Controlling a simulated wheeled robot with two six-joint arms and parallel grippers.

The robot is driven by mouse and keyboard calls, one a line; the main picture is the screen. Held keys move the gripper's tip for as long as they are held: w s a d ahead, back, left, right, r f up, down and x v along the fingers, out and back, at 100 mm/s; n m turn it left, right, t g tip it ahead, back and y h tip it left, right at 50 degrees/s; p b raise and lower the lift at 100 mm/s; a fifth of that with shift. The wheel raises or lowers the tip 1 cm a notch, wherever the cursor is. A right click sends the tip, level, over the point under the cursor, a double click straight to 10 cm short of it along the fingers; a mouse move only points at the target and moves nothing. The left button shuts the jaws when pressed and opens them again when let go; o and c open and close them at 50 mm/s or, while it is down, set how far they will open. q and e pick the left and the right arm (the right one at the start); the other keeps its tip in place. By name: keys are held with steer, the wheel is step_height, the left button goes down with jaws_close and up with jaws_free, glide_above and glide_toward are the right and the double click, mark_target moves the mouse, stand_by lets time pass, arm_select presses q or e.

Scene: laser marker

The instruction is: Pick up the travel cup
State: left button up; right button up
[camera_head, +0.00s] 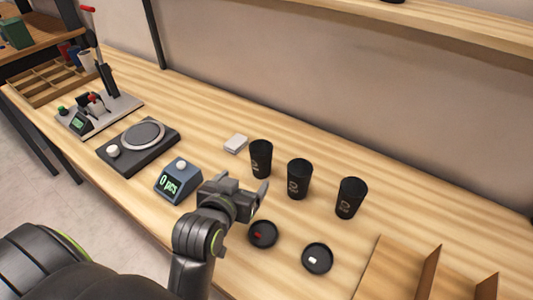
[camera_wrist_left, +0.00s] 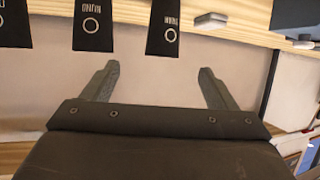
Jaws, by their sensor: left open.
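Three black travel cups with pale round logos stand upright in a row on the wooden table: the left cup (camera_head: 261,158), the middle cup (camera_head: 299,178) and the right cup (camera_head: 350,198). My left gripper (camera_head: 243,185) is open and empty, in front of the left cup and apart from it. In the left wrist view, parts of three cups show along the top edge, beyond the spread fingers (camera_wrist_left: 157,80); the nearest to the fingers is the right-hand one (camera_wrist_left: 165,28). No cup is between the fingers. My right gripper is not in view.
Two black lids (camera_head: 263,234) (camera_head: 317,258) lie in front of the cups. A blue counter display (camera_head: 172,183), a dark scale-like device (camera_head: 140,147) and a small white box (camera_head: 236,143) are to the left. A wooden divided tray (camera_head: 395,270) is at front right. A wall stands behind.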

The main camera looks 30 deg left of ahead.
mark_target(259, 162)
arm_select(q)
steer(key=b+x, duration=0.1)
steer(key=x, duration=0.9)
steer(key=shift+w+a+f, duration=0.1)
steer(key=shift+w+f, duration=0.1)
steer(key=shift+w, duration=0.3)
steer(key=shift+a+x, duration=0.15)
steer(key=shift+x, duration=1.2)
steer(key=shift+a+x, duration=0.15)
steer(key=shift+x, duration=1.15)
steer(key=shift+s+f, duration=0.1)
steer(key=shift+f, duration=0.05)
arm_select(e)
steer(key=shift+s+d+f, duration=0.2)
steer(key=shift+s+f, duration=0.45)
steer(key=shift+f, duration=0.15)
arm_select(q)
steer(key=c, duration=0.7)
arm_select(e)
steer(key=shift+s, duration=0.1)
